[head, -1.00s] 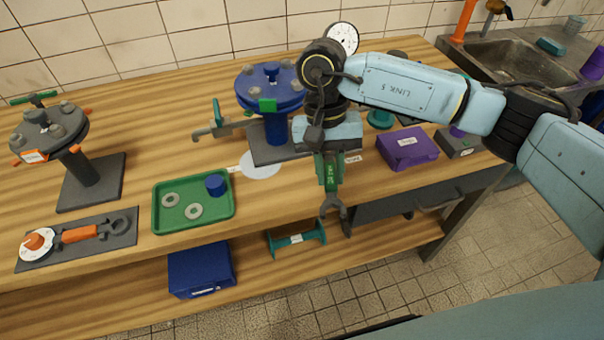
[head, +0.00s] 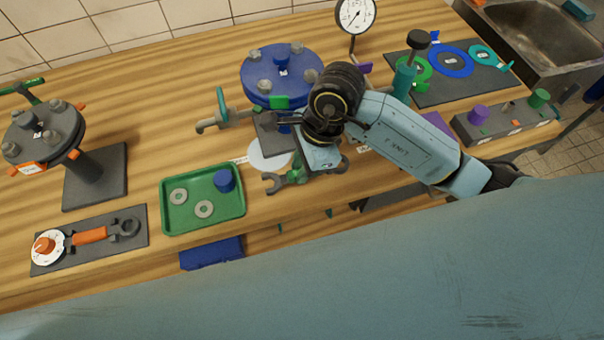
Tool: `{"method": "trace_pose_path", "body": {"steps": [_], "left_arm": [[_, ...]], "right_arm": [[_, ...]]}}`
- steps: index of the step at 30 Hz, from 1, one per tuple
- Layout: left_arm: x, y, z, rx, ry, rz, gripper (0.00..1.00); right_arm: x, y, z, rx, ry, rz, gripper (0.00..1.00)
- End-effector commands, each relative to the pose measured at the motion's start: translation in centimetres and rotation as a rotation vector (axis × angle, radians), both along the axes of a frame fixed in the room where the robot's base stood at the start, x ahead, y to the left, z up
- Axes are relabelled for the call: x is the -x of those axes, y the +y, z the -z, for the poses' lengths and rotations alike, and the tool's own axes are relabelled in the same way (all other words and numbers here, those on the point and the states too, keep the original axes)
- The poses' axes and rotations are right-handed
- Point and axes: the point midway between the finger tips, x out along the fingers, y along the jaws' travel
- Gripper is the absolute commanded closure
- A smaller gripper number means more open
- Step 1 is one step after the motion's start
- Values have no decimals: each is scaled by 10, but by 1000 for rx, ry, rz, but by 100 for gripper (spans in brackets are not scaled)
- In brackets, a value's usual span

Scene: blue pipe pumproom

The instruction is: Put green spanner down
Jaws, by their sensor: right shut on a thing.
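The green spanner (head: 291,178) lies across the jaws of my right gripper (head: 315,160), which is shut on it. Its open grey end points left, towards the green tray, and its other grey end shows to the right of the gripper. The gripper points down over the front part of the wooden bench, in front of the blue flanged stand (head: 283,78). The gripper hides the spanner's middle. I cannot tell whether the spanner touches the bench. My left gripper is not in view.
A green tray (head: 238,226) with two washers and a blue cup stands left of the spanner. A white disc (head: 268,154) lies just behind it. An orange spanner (head: 90,236) lies on a dark mat at left. A pressure gauge (head: 355,15) stands behind.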

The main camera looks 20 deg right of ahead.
Motion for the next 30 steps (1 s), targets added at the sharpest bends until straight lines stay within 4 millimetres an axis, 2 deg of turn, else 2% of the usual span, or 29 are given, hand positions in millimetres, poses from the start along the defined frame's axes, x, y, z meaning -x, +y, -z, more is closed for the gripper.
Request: {"method": "trace_pose_path", "body": {"steps": [7, 12, 23, 24, 28, 30], "left_arm": [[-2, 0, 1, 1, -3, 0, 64], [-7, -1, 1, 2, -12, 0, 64], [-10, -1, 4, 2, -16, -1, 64], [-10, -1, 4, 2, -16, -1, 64], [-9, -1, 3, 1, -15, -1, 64], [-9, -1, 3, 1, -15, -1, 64]], "right_arm": [[0, 1, 22, -2, 1, 0, 100], [0, 0, 45, -2, 1, 1, 100], [-1, 0, 51, -1, -3, -2, 100], [-1, 0, 51, 0, -2, -3, 76], [-1, 0, 51, -1, -2, -3, 59], [0, 0, 51, -1, -2, -3, 57]]}}
